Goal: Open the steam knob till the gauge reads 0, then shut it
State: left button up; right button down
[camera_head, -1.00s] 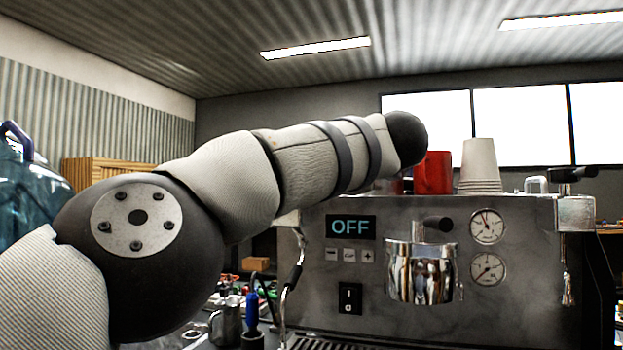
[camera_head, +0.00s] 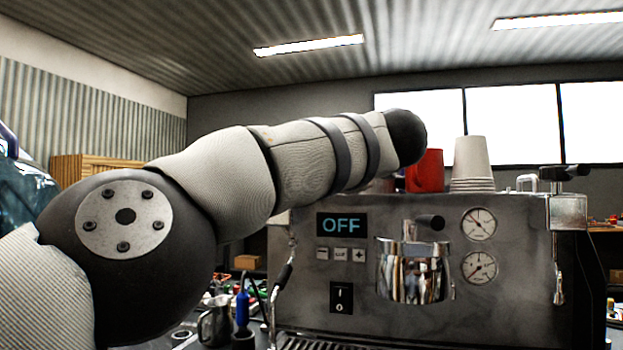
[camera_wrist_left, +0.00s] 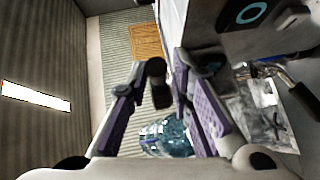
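The espresso machine (camera_head: 400,320) stands at centre right, its display reading OFF. Two round dials sit on its front, an upper gauge (camera_head: 479,224) and a lower gauge (camera_head: 480,267). The upper needle points up-left; the figures are too small to read. My left arm crosses the head view and hides the machine's upper left corner and my left gripper. In the left wrist view my left gripper (camera_wrist_left: 157,75) has its purple-padded fingers apart. A black knob-like part (camera_wrist_left: 159,96), perhaps the steam knob, shows between the fingertips. Contact cannot be told. My right gripper is out of view.
A red cup (camera_head: 425,171) and stacked paper cups (camera_head: 473,165) stand on the machine. A black-topped knob (camera_head: 565,173) is at its right corner. A steel pitcher (camera_head: 214,322) stands at lower left. A blue water bottle (camera_head: 25,195) is at far left.

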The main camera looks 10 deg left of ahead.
pick_arm(q)
jog(key=v, duration=1.1)
jog(key=shift+s+d, duration=0.1)
jog(key=shift+d, duration=0.05)
dwell(2.8)
